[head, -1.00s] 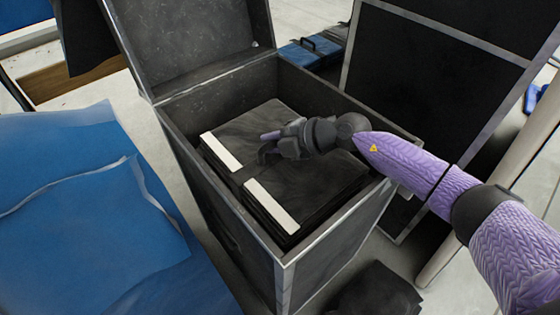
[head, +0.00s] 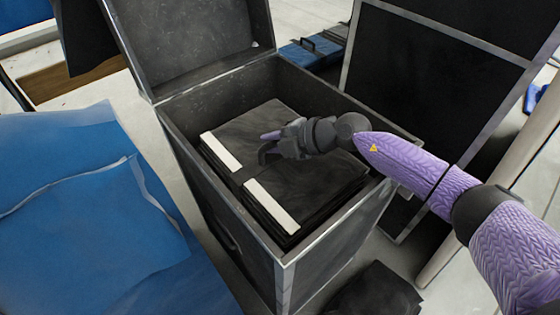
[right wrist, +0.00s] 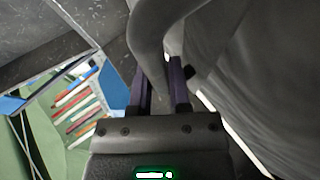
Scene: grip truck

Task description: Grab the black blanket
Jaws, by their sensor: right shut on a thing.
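Folded black blankets lie in two stacks, each with a white strip along its edge, inside a black open case (head: 190,185). The near stack (head: 325,190) and the far stack (head: 255,130) lie side by side. My right gripper (head: 266,150) reaches in from the right, over the line between the stacks. In the right wrist view its fingers (right wrist: 160,92) are shut on a fold of black blanket (right wrist: 148,45), which shows grey there. The head view does not show clearly which stack the fold belongs to. My left gripper is out of view.
The case's raised lid (head: 190,40) stands at the back left. Blue cloth (head: 80,220) lies at the left. A dark panel with a metal frame (head: 430,85) stands at the right. A dark bundle (head: 375,292) lies on the floor in front.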

